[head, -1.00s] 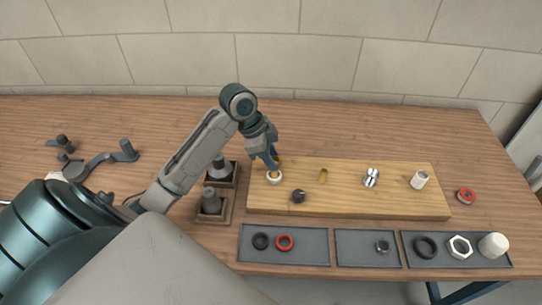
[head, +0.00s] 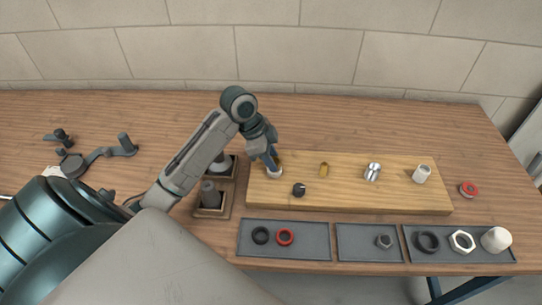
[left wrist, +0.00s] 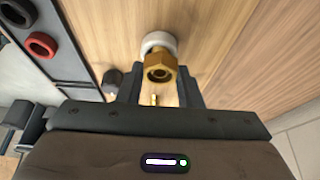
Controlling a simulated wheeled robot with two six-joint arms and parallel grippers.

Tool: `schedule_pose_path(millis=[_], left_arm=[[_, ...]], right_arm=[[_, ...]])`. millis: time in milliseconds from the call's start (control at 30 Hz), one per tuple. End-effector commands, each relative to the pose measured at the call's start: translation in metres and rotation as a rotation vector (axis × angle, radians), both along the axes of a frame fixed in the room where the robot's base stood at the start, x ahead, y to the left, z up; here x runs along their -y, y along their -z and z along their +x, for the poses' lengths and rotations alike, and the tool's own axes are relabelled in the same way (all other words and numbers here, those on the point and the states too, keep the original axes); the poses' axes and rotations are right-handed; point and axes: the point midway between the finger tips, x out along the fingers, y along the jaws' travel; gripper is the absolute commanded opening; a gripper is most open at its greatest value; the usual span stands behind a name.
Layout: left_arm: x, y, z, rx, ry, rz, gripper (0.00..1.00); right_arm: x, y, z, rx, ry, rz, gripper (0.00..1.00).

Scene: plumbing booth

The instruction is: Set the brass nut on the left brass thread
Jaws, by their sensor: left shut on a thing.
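My left gripper (head: 273,164) is shut on the brass nut (left wrist: 160,69), which sits between the fingertips in the left wrist view. The nut is at the left end of the wooden board (head: 350,203), over a white ring (head: 274,173); the ring also shows just beyond the nut in the left wrist view (left wrist: 158,41). The gripper and nut hide the left brass thread, so I cannot tell how far the nut is around it. Another brass post (head: 323,170) stands bare to the right on the board. My right gripper is not in view.
A dark fitting (head: 299,190), a metal fitting (head: 372,172) and a white fitting (head: 421,174) stand on the board. Grey trays (head: 324,251) with rings and nuts lie in front. Dark parts on wooden bases (head: 211,196) stand left of the board.

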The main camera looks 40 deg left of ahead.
Motion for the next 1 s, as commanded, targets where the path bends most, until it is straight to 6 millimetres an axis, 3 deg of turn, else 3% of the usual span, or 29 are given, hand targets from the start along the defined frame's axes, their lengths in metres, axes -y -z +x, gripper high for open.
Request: schedule_pose_path(millis=[333,700,1000], left_arm=[[-0.0001,-0.0003,0.0001,-0.002,0.045,0.000,0.09],[0.0003,0.0028,0.0007,0.000,0.438,-0.001,0.09],[0.0002,0.0035,-0.0007,-0.002,0.493,-0.001,0.09]], right_arm=[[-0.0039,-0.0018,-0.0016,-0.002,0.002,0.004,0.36],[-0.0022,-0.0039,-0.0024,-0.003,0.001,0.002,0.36],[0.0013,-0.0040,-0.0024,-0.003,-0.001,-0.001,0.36]])
